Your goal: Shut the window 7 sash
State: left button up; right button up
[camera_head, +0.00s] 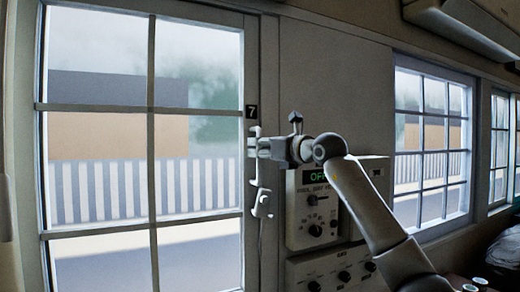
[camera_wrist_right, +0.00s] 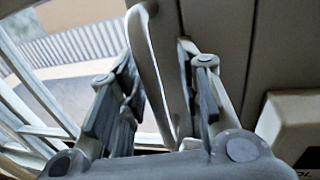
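The window 7 sash (camera_head: 152,105) is a tall grey-framed pane grid at the left of the head view, with a black "7" label on the frame at its right side. I cannot tell whether it stands slightly ajar. My right gripper (camera_head: 256,144) is at the sash's right edge, just below the label. In the right wrist view, its two fingers (camera_wrist_right: 158,95) are apart, with a pale curved handle (camera_wrist_right: 150,60) between them. A gap shows on the left finger's side; contact with the right finger is unclear. A pale fitting (camera_head: 262,204) hangs below the gripper. My left gripper is not seen.
A control panel (camera_head: 310,215) with a green display and knobs is on the wall right of the sash, close behind my right arm. Another window (camera_head: 432,140) is further right. A pale box (camera_wrist_right: 292,118) shows at the right of the wrist view.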

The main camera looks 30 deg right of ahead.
jog(key=shift+s+a+f, duration=0.1)
jog(key=s+d, duration=0.2)
jog(key=s, duration=0.9)
jog(key=shift+s, duration=0.4)
